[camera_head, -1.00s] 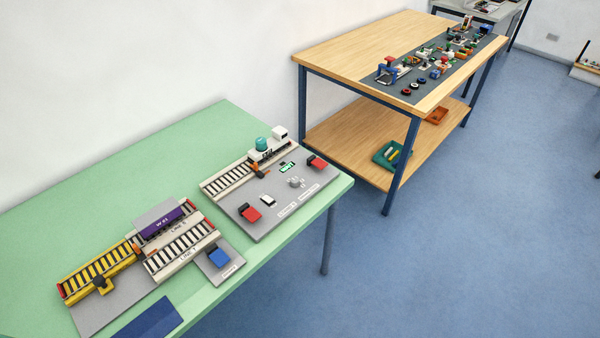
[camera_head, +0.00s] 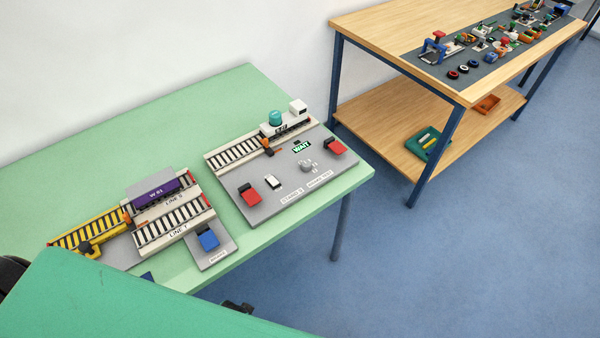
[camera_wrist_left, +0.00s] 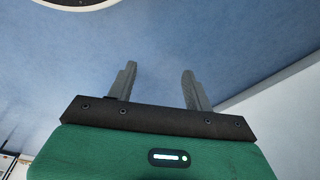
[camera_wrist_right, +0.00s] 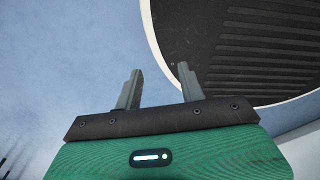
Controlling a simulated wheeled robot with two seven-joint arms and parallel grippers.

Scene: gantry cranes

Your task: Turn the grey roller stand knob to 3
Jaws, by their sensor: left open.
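A small grey knob (camera_head: 306,165) with pale marks around it sits on the grey panel (camera_head: 262,214) at the right end of the green table. It looks like the roller stand knob, but its setting is too small to read. My right gripper (camera_wrist_right: 158,84) is open and empty in the right wrist view, over the floor and near my dark ribbed base. Neither gripper's fingers can be made out in the head view, and both are away from the knob.
The panel also holds red switches (camera_head: 250,195), a white switch (camera_head: 273,182), a WAIT sign (camera_head: 301,147) and a track with a white train (camera_head: 286,122). A second track board with a blue switch (camera_head: 208,239) is left. A wooden table (camera_head: 415,35) stands beyond a floor gap.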

